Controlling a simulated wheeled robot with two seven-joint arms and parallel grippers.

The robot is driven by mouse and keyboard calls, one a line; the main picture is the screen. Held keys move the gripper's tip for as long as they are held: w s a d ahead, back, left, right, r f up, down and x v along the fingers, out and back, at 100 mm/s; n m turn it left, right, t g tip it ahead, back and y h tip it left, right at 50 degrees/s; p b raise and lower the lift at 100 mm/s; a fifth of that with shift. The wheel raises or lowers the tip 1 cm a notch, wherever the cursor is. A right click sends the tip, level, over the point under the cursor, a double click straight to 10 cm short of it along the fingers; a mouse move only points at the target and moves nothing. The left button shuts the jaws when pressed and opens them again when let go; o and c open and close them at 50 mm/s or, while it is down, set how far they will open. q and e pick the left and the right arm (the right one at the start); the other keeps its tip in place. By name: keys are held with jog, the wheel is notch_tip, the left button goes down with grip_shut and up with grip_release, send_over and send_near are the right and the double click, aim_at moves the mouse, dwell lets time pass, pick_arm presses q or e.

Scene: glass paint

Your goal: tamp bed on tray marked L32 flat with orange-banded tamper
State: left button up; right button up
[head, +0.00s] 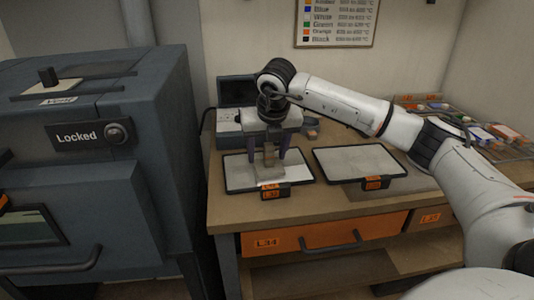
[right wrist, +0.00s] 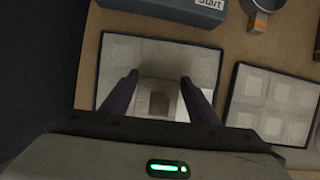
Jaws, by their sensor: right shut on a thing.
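My right gripper (head: 268,153) points down over the left tray (head: 238,183), with its fingers shut on a pale grey tamper (head: 268,172). The tamper is upright, its base at or just above the pale bed near the tray's front edge; contact is unclear. No orange band shows on it. In the right wrist view the gripper (right wrist: 158,95) has the tamper (right wrist: 159,104) between its fingers, over the same tray (right wrist: 102,60). The left tray's orange front tag (head: 270,190) seems to read L32, but is small. My left gripper is not in view.
A second tray (head: 360,160) lies to the right; its bed shows several square marks in the wrist view (right wrist: 268,100). A grey machine (head: 232,118) stands behind. A small orange-banded item (right wrist: 264,18) is beside it. A locked kiln (head: 90,190) stands left, and a rack (head: 490,140) right.

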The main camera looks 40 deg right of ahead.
jog(key=shift+w+a, duration=0.5)
jog(key=shift+a, duration=0.4)
jog(key=shift+w+a, duration=0.5)
jog(key=shift+a, duration=0.4)
jog(key=shift+w+a, duration=0.5)
jog(key=shift+a, duration=0.4)
jog(key=shift+f+b, duration=0.35)
jog(key=shift+f, duration=0.45)
jog(key=shift+f, duration=0.3)
jog(key=shift+r+p, duration=0.5)
jog(key=shift+r, duration=0.7)
